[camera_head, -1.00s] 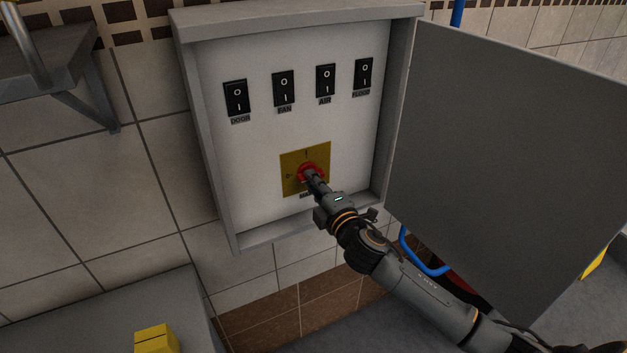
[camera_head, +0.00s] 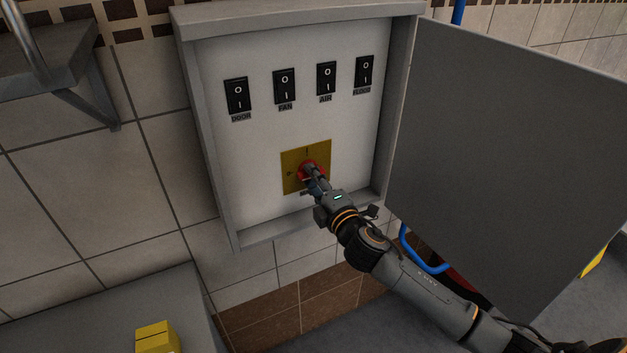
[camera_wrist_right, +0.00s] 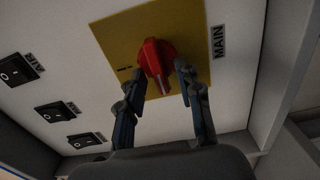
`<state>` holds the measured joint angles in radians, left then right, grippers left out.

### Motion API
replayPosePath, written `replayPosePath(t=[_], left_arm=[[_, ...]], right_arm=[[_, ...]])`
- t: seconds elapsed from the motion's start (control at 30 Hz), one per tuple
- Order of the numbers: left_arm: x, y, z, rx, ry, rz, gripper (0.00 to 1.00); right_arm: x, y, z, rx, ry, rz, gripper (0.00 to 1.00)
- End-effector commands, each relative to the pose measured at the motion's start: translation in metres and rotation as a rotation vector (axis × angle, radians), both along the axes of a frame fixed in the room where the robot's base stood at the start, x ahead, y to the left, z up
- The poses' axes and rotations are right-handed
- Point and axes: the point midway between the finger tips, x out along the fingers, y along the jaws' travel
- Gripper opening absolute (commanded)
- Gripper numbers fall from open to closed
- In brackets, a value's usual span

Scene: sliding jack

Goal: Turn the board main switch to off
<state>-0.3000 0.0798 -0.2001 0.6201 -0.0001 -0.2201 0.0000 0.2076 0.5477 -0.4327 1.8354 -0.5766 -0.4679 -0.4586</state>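The main switch (camera_head: 308,166) is a red rotary knob on a yellow plate (camera_head: 291,158), low in the open board. In the right wrist view the knob (camera_wrist_right: 154,58) has a raised handle, its pale mark toward the picture's bottom, away from the MAIN label (camera_wrist_right: 218,41). My right gripper (camera_head: 312,177) is at the knob. In the wrist view its two fingers (camera_wrist_right: 160,72) are spread, one on each side of the handle; I cannot tell if they touch it. My left gripper is not in view.
Several black rocker switches (camera_head: 284,87) sit in a row above the plate. The board's grey door (camera_head: 500,150) stands open at the right, close to my right arm. A yellow block (camera_head: 156,338) is on a grey surface at lower left.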

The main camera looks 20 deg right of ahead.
Motion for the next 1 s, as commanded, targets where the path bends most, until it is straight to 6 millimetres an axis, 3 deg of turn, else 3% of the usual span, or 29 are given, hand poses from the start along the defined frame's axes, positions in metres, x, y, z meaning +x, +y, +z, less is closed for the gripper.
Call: replayPosePath(t=[0.27, 0.7, 1.0], left_arm=[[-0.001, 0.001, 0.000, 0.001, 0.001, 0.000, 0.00], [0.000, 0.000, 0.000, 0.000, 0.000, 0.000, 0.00], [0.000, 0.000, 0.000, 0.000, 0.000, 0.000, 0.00]], right_arm=[[-0.018, -0.002, -0.001, 0.000, 0.002, 0.000, 0.35], [-0.098, -0.008, -0.001, 0.001, 0.003, 0.001, 0.35], [-0.119, -0.010, 0.000, 0.000, 0.000, 0.000, 0.35]])
